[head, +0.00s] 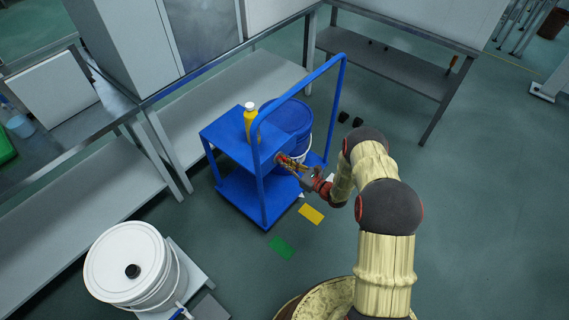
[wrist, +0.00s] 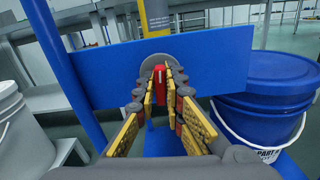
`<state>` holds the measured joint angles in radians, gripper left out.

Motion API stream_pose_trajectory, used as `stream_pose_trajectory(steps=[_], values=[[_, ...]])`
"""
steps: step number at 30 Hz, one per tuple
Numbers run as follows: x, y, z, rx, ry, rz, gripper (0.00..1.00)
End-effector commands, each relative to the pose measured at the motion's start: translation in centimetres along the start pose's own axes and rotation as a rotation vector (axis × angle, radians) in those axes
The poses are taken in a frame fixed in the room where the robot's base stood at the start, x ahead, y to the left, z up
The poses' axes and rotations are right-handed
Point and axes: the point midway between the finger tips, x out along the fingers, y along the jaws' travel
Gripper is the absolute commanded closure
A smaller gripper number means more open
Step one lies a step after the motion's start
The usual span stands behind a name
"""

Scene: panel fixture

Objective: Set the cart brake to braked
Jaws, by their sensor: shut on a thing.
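The blue cart (head: 238,190) stands in the middle of the head view, with a tall blue handle frame on its right side. In the wrist view, its blue panel (wrist: 220,58) carries a round grey plate with a red brake handle (wrist: 159,88) in front of it. My gripper (head: 286,162) reaches the cart's near side from the right. In the wrist view, my gripper (wrist: 162,92) has its yellow-padded fingers on both sides of the red handle and is shut on it. The handle looks upright; its lower part is partly hidden by the fingers.
A yellow bottle (head: 251,122) stands on the cart's top. A blue lidded bucket (head: 288,117) is at the cart's far right side. A white lidded bucket (head: 128,262) stands at lower left. Yellow (head: 311,214) and green (head: 281,248) patches lie on the floor. Grey benches line the back.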

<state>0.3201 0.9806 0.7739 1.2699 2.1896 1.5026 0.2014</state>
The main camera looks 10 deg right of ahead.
Motion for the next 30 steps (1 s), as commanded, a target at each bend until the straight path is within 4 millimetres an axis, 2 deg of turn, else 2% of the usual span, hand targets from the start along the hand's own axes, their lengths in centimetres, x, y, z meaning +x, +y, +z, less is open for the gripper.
stream_pose_trajectory(steps=[1,9,24,25,30], values=[[-0.23,0.0,-0.47,-0.017,0.007,-0.004,1.0],[-0.23,-0.01,-0.41,-0.1,0.006,-0.004,1.0],[-0.22,-0.03,-0.35,-0.118,0.006,-0.004,1.0],[-0.23,-0.03,-0.34,-0.118,0.006,-0.004,0.88],[-0.14,-0.02,-0.21,-0.119,0.003,-0.003,0.79]])
